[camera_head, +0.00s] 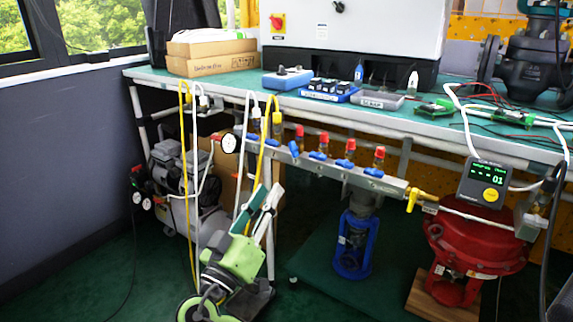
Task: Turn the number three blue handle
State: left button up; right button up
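A metal manifold bar (400,186) runs under the table edge and carries several red-capped valves with blue handles. Blue handles show at its left (295,148), left of middle (318,155), right of middle (345,163) and right (373,172). I cannot read any numbers on them.
Yellow and white hoses (187,190) hang near the bar's left end. A yellow valve handle (415,198) is at its right end. A display box (483,184) and red actuator (470,245) stand right. A blue actuator (352,245) is below. The table (230,84) overhangs the bar.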

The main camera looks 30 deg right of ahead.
aim_at(292, 151)
jog(key=b+x, duration=0.2)
jog(key=x, duration=1)
jog(key=shift+w+d, duration=0.1)
grip_shut()
